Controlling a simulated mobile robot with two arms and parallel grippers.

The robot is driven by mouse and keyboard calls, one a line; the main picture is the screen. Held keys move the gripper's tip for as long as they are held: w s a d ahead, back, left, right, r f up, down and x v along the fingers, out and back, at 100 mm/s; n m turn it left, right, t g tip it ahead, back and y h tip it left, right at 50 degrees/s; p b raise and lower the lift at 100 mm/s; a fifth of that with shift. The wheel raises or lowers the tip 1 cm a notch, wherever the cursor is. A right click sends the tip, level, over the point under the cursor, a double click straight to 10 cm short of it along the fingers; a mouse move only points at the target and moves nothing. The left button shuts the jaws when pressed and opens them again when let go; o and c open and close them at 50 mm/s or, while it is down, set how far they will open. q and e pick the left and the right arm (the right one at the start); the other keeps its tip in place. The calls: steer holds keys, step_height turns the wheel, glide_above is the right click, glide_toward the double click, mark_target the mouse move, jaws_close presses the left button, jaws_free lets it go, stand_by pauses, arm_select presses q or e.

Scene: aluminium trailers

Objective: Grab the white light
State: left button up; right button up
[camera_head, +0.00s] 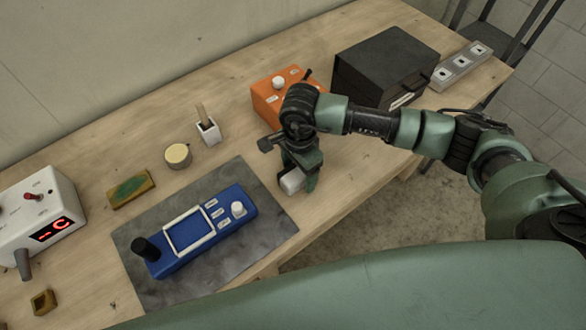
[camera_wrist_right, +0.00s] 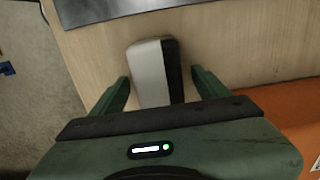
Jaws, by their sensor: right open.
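The white light (camera_head: 293,182) stands on the wooden table just right of the dark mat, partly hidden by my right gripper. In the right wrist view, it is a rounded block (camera_wrist_right: 150,72) with a pale face and a black side. My right gripper (camera_head: 299,178) points down over it, with its fingers open. In the wrist view, the light lies between and slightly beyond the two fingertips (camera_wrist_right: 160,85), with a gap on each side. Whether the fingers reach down beside it is hard to tell. My left gripper is not in view.
An orange box (camera_head: 268,105) and a black case (camera_head: 386,68) stand behind my right arm. A blue device (camera_head: 200,236) lies on the dark mat (camera_head: 262,240). The table's front edge is close to the light.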

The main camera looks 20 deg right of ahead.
steer(key=c, duration=1.6)
